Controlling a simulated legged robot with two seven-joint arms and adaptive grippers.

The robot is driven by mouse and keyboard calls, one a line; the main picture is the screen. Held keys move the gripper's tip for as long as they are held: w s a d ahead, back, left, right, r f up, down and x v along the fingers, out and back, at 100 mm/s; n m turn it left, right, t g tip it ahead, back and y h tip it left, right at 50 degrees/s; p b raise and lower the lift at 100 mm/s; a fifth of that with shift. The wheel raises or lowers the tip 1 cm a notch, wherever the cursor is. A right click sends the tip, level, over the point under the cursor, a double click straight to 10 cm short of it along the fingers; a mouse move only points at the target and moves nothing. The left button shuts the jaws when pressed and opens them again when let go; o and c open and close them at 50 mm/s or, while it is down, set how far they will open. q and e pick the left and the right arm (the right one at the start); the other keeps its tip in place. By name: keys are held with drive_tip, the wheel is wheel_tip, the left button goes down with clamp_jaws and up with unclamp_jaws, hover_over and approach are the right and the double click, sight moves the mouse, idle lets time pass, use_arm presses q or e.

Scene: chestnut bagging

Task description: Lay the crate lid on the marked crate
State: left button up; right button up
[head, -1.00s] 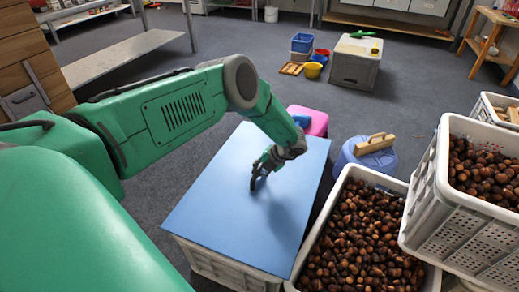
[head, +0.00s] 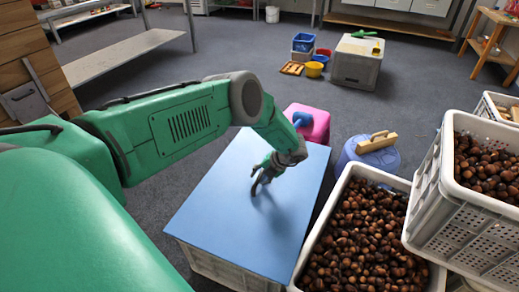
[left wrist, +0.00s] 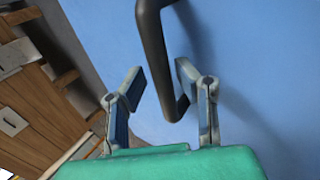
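The flat blue crate lid (head: 222,222) lies on a white crate (head: 228,270), covering its top, so the inside of that crate is hidden. No mark on the crate can be made out. A dark bar handle (left wrist: 153,55) stands on the lid in the left wrist view. My left gripper (head: 258,182) is low over the middle of the lid. In the left wrist view its two fingers (left wrist: 160,82) are spread, with the handle between them and a gap on each side. My right gripper is not in view.
A crate of chestnuts (head: 320,225) stands close to the lid's right side, with another chestnut crate (head: 435,225) higher beside it.

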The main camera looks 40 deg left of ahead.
use_arm(q)
drive_tip(key=p+v, duration=0.4)
drive_tip(key=v, duration=0.7)
drive_tip(key=s+d+f+m+t+h, duration=0.1)
drive_tip(key=s+d+m+t+h, duration=0.3)
drive_tip(key=s+m, duration=0.9)
drive_tip(key=s+d+f+m+t+y, duration=0.1)
drive_tip(key=s+d+f+m+t, duration=0.35)
drive_tip(key=m, duration=1.45)
drive_tip(key=s+d+r+m+g+h, duration=0.1)
drive_tip(key=s+d+r+m+g, duration=0.1)
drive_tip(key=s, duration=0.7)
drive_tip(key=s+d+r+m+g+h, duration=0.2)
drive_tip(key=s+m, duration=0.4)
drive_tip(key=s, duration=0.3)
wheel_tip(320, 180, up, 3)
drive_tip(key=shift+s+f+m+g, duration=0.2)
drive_tip(key=shift+s+m+g, duration=0.1)
drive_tip(key=shift+g, duration=0.45)
wheel_tip(320, 180, up, 14)
drive_tip(key=p, duration=1.4)
drive_tip(key=shift+w, duration=0.15)
